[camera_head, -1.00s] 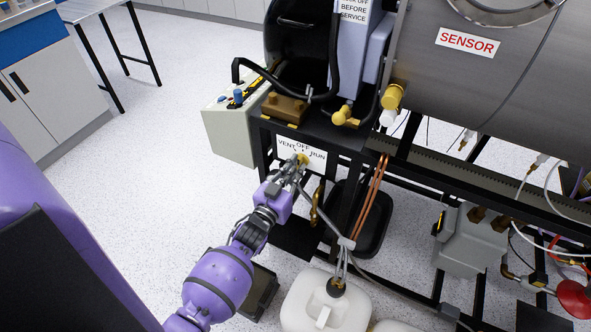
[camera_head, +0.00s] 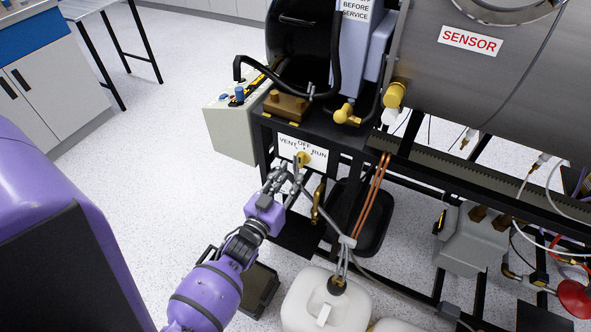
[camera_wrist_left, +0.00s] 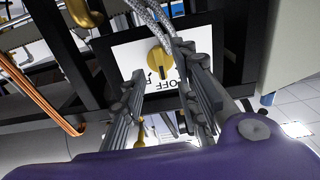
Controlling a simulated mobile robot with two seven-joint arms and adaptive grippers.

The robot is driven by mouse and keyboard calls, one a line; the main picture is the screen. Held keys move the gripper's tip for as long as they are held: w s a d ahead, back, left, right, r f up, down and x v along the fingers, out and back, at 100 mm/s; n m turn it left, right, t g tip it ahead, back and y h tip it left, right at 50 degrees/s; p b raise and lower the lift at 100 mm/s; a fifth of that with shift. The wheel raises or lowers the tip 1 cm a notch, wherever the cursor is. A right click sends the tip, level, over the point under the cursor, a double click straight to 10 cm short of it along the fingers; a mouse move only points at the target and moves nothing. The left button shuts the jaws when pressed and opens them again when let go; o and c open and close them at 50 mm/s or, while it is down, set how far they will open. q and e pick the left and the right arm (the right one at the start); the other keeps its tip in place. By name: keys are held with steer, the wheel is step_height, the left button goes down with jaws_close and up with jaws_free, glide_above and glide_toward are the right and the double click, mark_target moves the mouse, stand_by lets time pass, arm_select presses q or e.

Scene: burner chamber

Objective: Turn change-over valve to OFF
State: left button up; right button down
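The change-over valve is a yellow knob (camera_head: 303,158) on a white plate (camera_head: 318,161) marked VENT, OFF and RUN, on the front of the black frame. In the left wrist view the knob (camera_wrist_left: 158,60) shows beyond my fingers, and the upside-down word OFF is partly covered. The knob's bar stands roughly upright there; I cannot tell exactly which mark it points to. My left gripper (camera_head: 283,177) is below and left of the knob, apart from it. In the left wrist view its fingers (camera_wrist_left: 162,82) are spread with nothing between them. My right gripper is not in view.
Grey braided hoses (camera_wrist_left: 152,18) pass close by the knob and fingers. Copper tubes (camera_head: 372,190) and a brass fitting (camera_head: 318,203) hang right of the gripper. A white canister (camera_head: 327,303) stands below.

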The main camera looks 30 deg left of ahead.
arm_select(q)
steer(key=s, duration=0.7)
steer(key=shift+s+d, duration=0.2)
steer(key=shift+f, duration=0.1)
